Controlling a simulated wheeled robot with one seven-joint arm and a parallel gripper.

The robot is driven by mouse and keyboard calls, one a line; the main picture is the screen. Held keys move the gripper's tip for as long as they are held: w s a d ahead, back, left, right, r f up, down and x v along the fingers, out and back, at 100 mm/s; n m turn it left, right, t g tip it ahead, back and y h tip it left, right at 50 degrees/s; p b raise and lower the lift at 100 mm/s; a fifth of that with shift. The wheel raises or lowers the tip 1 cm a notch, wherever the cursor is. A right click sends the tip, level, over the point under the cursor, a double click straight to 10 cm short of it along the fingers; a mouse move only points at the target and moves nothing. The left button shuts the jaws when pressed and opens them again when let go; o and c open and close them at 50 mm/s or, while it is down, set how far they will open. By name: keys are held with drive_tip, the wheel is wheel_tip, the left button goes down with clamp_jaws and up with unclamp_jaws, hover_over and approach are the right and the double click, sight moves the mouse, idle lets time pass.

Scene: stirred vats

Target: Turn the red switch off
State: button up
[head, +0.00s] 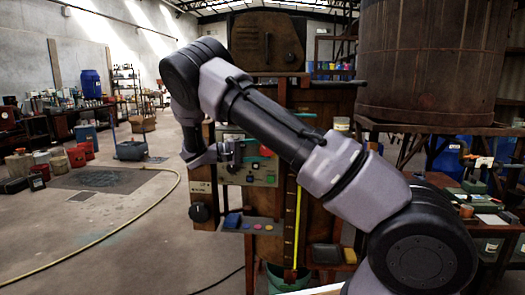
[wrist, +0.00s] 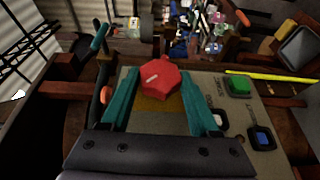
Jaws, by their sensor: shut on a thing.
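The red switch (wrist: 161,80) is a faceted red knob with a pale mark on its top, on a worn yellowish patch of the grey control panel (wrist: 225,103). In the wrist view my gripper (wrist: 160,77) has one teal finger on each side of the knob, shut on it. In the head view my gripper (head: 229,152) is at the upper part of the panel (head: 255,177), and the knob cannot be made out clearly there.
Beside the switch are a green button (wrist: 239,85), a blue switch (wrist: 262,137) and a pale switch (wrist: 218,119). A black knob (head: 199,212) is lower left on the cabinet. A large vat (head: 432,60) stands at right. A hose (head: 110,230) crosses the open floor at left.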

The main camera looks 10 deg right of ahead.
idle(0.3)
drive_tip(key=o, duration=1.4)
drive_tip(key=a, duration=0.7)
drive_tip(key=s+a, duration=0.1)
drive_tip(key=a, duration=0.2)
drive_tip(key=shift+a+f, duration=0.1)
drive_tip(key=shift+a, duration=0.3)
